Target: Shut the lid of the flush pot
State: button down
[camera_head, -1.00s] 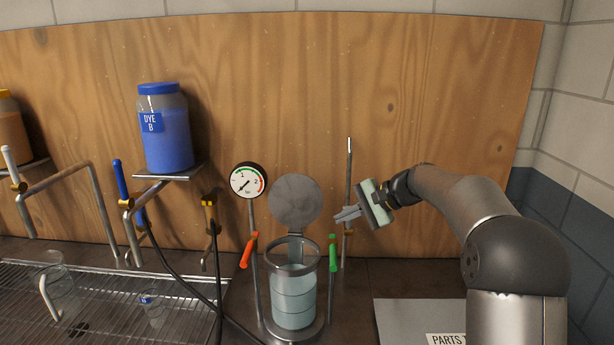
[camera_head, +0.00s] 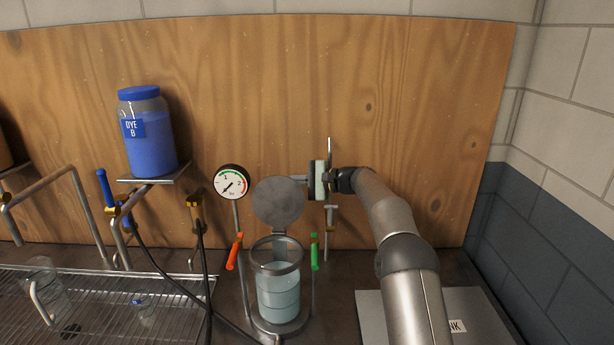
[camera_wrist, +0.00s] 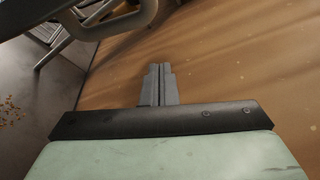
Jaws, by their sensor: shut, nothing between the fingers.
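The flush pot (camera_head: 278,295) is a clear glass vessel with pale blue liquid, standing on a round metal base. Its round grey lid (camera_head: 279,203) stands upright and open at the back of the rim. My gripper (camera_head: 294,179) is shut and empty, pointing left at the lid's upper right edge. Its fingertips look level with the top of the lid; I cannot tell whether they touch it or lie behind it. In the wrist view the shut fingers (camera_wrist: 158,84) lie together in front of the brown board, with nothing between them.
An orange-handled valve (camera_head: 235,252) and a green-handled valve (camera_head: 314,252) flank the pot. A pressure gauge (camera_head: 232,182) stands left of the lid. A blue dye jar (camera_head: 148,135) sits on a shelf further left. The wooden board (camera_head: 420,130) closes off the back.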

aim_at(289, 181)
jog(key=s, duration=0.1)
jog(key=s+r, duration=0.1)
jog(key=s, duration=0.1)
jog(key=shift+s+a+r+p, duration=0.2)
jog(key=shift+a+r+p, duration=0.1)
jog(key=shift+a+p, duration=0.05)
jog(key=shift+b, duration=0.4)
